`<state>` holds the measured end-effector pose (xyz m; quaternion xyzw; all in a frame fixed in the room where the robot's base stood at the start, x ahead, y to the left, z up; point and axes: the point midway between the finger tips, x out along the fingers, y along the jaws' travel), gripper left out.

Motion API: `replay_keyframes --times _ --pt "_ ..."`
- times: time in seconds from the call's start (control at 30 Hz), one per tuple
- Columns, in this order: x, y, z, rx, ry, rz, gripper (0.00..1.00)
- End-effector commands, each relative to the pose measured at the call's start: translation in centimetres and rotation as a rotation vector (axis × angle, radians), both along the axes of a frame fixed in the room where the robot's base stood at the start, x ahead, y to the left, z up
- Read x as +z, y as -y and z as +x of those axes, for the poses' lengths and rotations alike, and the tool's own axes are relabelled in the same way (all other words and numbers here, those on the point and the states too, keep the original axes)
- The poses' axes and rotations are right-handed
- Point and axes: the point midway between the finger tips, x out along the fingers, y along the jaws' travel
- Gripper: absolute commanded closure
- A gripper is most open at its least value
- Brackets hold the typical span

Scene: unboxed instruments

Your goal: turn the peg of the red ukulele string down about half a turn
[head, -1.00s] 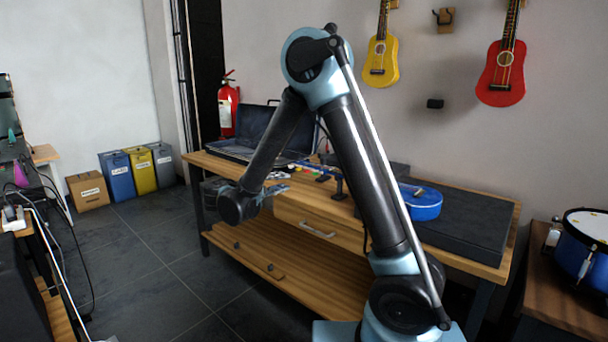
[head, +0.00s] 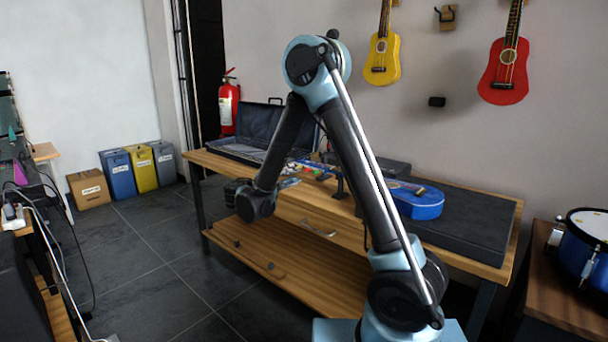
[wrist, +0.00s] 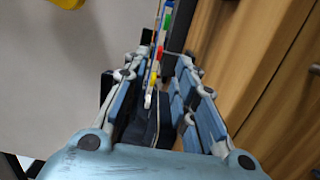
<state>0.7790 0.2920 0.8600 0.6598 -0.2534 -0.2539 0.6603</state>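The blue ukulele (head: 424,205) lies on the workbench, its neck pointing left. Small coloured pegs (head: 309,170) show at its head end, partly behind my arm. In the wrist view the narrow headstock (wrist: 154,82) runs up the middle, with green, red, blue and yellow patches along it. The red one, likely the red string's peg (wrist: 160,51), shows close to the fingertip line. My gripper (wrist: 161,68) is open, one finger on each side of the headstock in this view. In the head view my gripper (head: 288,183) is small, just left of the pegs. I cannot tell whether it touches any peg.
An open dark case (head: 262,135) stands behind on the workbench (head: 345,222). A black stand (head: 340,188) is under the neck. A dark padded slab (head: 470,225) lies at the right. Yellow (head: 382,62) and red (head: 503,73) ukuleles hang on the wall.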

Motion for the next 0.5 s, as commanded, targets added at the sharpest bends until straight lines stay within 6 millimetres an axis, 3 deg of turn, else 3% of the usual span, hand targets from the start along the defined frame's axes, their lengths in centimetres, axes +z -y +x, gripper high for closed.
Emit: replay_keyframes --times 0.2,0.5 --pt "0.0 2.6 2.7 -0.003 0.0 0.0 0.74" --pt "0.0 4.4 4.8 -0.002 0.0 0.0 0.74"
